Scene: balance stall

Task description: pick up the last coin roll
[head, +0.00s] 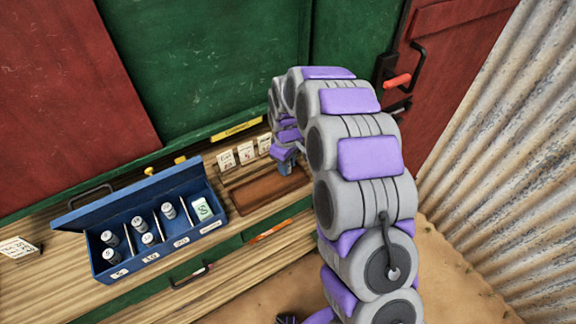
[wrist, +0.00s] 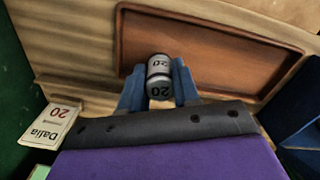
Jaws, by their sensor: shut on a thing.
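My gripper (wrist: 159,90) is shut on a grey coin roll (wrist: 159,66) marked 20, held between its blue fingers. The roll shows over the brown wooden tray (wrist: 215,38) in the wrist view; whether it touches the tray I cannot tell. In the head view my gripper (head: 286,168) is at the tray (head: 262,192), and the roll is hidden there. An open blue box (head: 140,265) stands left of the tray. Several grey rolls (head: 139,224) stand in its compartments, and a pale bundle (head: 203,209) lies in the right one.
Small price cards (head: 246,153) stand behind the tray. A card reading Dalia 20 (wrist: 48,124) shows in the wrist view. Another card (head: 17,247) is at the left of the counter. A red-handled latch (head: 397,81) is on the door at right. Counter left of the box is mostly clear.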

